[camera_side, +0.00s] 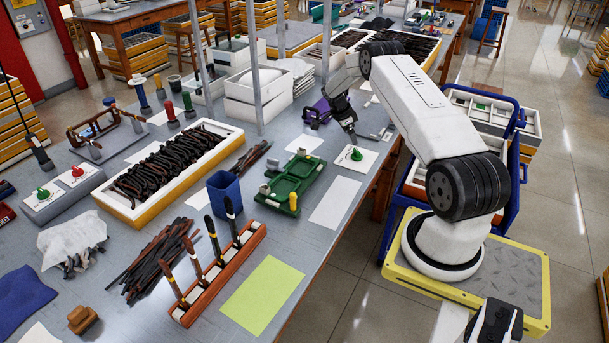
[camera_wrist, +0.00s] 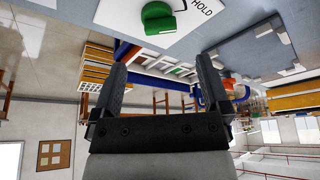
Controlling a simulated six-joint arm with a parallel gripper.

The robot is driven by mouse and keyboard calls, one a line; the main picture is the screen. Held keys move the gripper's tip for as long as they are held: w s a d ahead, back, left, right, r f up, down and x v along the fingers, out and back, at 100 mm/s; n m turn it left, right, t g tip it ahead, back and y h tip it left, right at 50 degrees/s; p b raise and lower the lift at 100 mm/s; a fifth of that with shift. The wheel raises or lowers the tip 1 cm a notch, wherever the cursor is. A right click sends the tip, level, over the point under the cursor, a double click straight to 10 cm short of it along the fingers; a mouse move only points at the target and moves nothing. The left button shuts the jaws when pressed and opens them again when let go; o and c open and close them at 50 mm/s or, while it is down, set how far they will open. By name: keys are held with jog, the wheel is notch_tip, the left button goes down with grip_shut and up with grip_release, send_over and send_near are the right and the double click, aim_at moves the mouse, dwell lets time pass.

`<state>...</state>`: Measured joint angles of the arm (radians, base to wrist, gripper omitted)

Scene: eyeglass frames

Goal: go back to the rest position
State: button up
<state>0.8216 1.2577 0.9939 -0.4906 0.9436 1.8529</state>
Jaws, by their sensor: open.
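My gripper (camera_side: 352,134) hangs from my raised arm above the right edge of the grey workbench (camera_side: 290,238). A white card with a green knob (camera_side: 356,155) lies just below the fingertips in the side view. In the wrist view the two dark fingers of my gripper (camera_wrist: 163,75) stand apart with nothing between them. The green knob (camera_wrist: 157,18) shows beyond the fingertips there, on a white card (camera_wrist: 202,14) marked HOLD. The gap between fingers and knob is hard to judge.
Left of the card are a green tray (camera_side: 292,180) and a purple clamp-like device (camera_side: 317,113). A white tray of dark frames (camera_side: 170,170) and an orange rack of upright tools (camera_side: 220,275) stand farther left. A blue cart (camera_side: 515,170) stands behind my arm.

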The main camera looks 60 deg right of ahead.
jog(key=shift+r, duration=0.15)
jog(key=w+a+r+n+t, duration=0.1)
jog(key=w+a+r+n, duration=0.25)
jog(key=a, duration=0.45)
jog(key=w+a+r+n+t, duration=0.1)
jog(key=w+a+r+n, duration=0.1)
jog(key=a+r+n, duration=0.45)
jog(key=w+a+r+n+t, duration=0.1)
jog(key=w+a+n, duration=0.15)
jog(key=a, duration=0.75)
jog(key=s+a+r+n+t+y, duration=0.1)
jog(key=s+a+r+n, duration=0.1)
jog(key=s+a+n, duration=0.5)
jog(key=s+a+r+n+t+y, duration=0.1)
jog(key=s+a+n, duration=0.6)
jog(key=a, duration=0.9)
jog(key=shift+s+a+r+n+t+y, duration=0.4)
jog(key=shift+s+r+y, duration=0.1)
jog(key=shift+s+r, duration=0.35)
jog(key=shift+w, duration=0.15)
